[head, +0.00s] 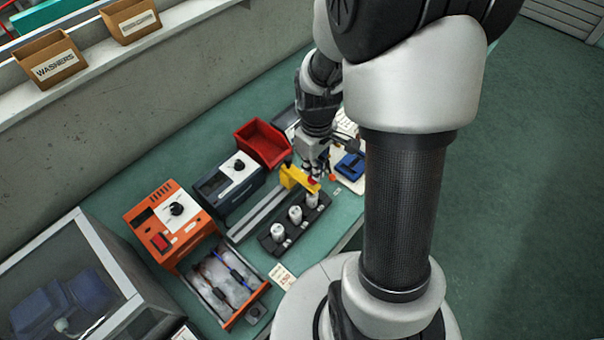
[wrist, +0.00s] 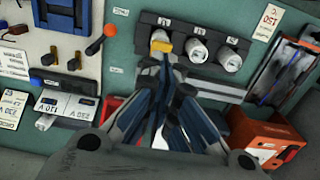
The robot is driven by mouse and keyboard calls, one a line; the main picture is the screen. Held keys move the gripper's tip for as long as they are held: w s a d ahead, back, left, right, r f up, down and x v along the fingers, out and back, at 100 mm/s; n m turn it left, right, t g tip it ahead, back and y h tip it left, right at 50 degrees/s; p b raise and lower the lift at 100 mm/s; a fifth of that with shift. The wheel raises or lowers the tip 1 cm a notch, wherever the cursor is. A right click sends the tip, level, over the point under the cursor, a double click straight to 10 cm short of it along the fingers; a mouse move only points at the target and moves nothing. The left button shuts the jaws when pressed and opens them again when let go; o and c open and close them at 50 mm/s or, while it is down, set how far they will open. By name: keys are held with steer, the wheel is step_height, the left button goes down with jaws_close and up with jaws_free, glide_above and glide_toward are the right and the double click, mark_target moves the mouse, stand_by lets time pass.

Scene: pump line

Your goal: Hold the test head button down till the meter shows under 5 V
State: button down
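The yellow test head (head: 297,178) sits on a rail over the far end of a dark holder with white cylinders. In the wrist view its yellow part (wrist: 162,46) shows over the first cylinder. A small red spot (head: 312,181) beside the gripper in the head view may be its button. My gripper (head: 316,174) is right at the test head; whether it touches is unclear. In the wrist view the fingertips (wrist: 164,62) come together just below the yellow part, with nothing seen between them. A dark box with a knob (head: 238,166), likely the meter, has an unreadable display.
The holder (head: 271,240) carries several white cylinders. An orange unit (head: 165,222) and an orange-fronted tray (head: 240,312) stand left. A red bin (head: 262,143) is behind, and a blue item (head: 350,166) lies right of the gripper. Tags lie on the green bench.

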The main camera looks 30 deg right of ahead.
steer(key=shift+s+f+b, duration=0.1)
steer(key=shift+f+b, duration=0.85)
steer(key=shift+f, duration=0.5)
stand_by(3.0)
stand_by(0.5)
steer(key=shift+r+p, duration=2.95)
steer(key=shift+r, duration=0.6)
steer(key=shift+r, duration=0.15)
steer(key=s+a+r+m+t, duration=0.2)
steer(key=s+a+r, duration=0.3)
steer(key=r, duration=0.4)
steer(key=s+a+r+m+t, duration=0.2)
steer(key=s+a+r, duration=0.3)
steer(key=s+r, duration=0.3)
steer(key=shift+s+a+r+t+b, duration=0.2)
steer(key=shift+a+r+t+b, duration=0.2)
steer(key=shift+r, duration=0.45)
